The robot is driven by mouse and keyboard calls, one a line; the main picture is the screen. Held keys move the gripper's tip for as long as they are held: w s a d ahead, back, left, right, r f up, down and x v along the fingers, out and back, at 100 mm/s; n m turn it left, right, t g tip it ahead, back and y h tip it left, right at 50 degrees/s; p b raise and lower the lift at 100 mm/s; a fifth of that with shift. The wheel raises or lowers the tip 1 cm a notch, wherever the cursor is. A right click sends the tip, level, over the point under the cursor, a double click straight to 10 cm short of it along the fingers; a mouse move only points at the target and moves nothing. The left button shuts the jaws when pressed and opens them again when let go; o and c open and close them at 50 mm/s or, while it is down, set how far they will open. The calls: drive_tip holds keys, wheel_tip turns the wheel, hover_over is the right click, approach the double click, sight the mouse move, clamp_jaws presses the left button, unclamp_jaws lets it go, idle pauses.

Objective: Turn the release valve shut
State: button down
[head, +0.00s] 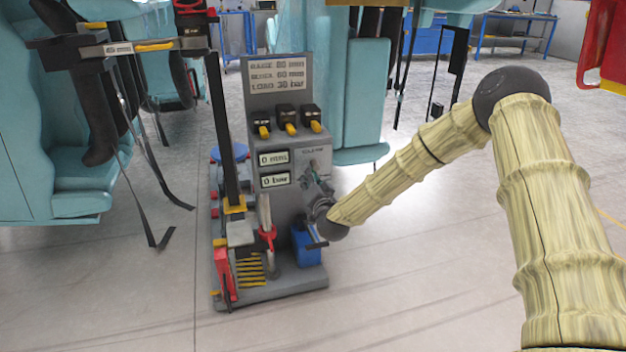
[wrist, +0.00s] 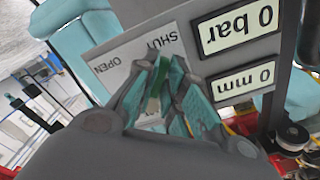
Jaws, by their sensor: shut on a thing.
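My gripper (head: 318,185) is at the front right face of the grey test stand (head: 262,205) in the head view. In the wrist view my gripper (wrist: 163,75) is closed around a narrow green piece (wrist: 153,103), which looks like the release valve's handle. The fingers hide most of it, so its exact angle is hard to tell. Behind it is a white plate (wrist: 115,60) marked SHUT and OPEN. In the head view the valve is hidden by my gripper.
The stand's displays read 0 mm (head: 273,158) and 0 bar (head: 275,181). Three black-and-yellow switches (head: 290,120) sit above them. A blue container (head: 307,245) stands low beside my gripper. Teal seats (head: 50,140) hang at left. The floor at right is clear.

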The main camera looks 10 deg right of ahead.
drive_tip(key=shift+r+m, duration=0.15)
drive_tip(key=shift+m, duration=0.35)
drive_tip(key=c, duration=1.5)
unclamp_jaws()
drive_tip(key=shift+a, duration=0.1)
drive_tip(key=shift+s, duration=0.1)
drive_tip(key=s, duration=1.1)
drive_tip(key=shift+s+d, duration=0.2)
drive_tip(key=shift+s, duration=0.2)
